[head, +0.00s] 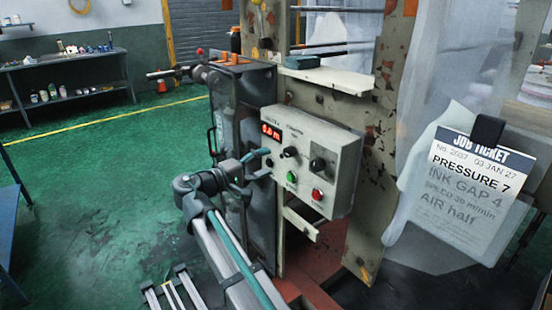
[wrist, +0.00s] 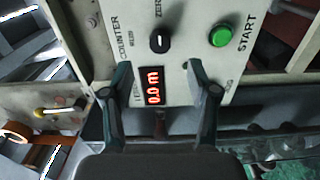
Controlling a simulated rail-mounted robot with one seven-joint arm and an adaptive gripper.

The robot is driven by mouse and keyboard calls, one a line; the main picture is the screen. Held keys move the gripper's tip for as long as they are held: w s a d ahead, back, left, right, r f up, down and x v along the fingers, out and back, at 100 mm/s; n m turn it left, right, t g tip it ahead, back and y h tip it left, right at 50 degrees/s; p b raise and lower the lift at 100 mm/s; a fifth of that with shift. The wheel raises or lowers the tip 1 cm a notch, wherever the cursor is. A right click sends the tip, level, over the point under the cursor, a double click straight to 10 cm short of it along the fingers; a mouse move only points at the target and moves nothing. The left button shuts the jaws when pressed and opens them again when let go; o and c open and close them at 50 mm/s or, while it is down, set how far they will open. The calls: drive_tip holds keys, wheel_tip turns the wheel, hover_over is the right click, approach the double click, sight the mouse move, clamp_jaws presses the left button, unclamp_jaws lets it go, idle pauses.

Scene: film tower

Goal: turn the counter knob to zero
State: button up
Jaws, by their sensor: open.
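The counter knob (wrist: 160,40) is a small black knob with a pale pointer line, labelled COUNTER and ZERO, in the upper middle of the wrist view. In the head view the knob (head: 289,152) sits on the pale control box (head: 340,140). The red counter display (wrist: 153,93) beside it reads 0.0 m. My gripper (wrist: 158,72) is open, with its two fingers either side of the display and the knob beyond their tips. In the head view my gripper (head: 260,161) is just left of the box. It holds nothing.
A green START button (wrist: 222,36) is right of the knob in the wrist view. The box also carries a larger black knob (head: 317,164) and a red button (head: 317,194). A job ticket (head: 470,180) hangs at right. Green floor is open at left.

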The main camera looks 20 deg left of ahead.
drive_tip(key=shift+v, duration=1.55)
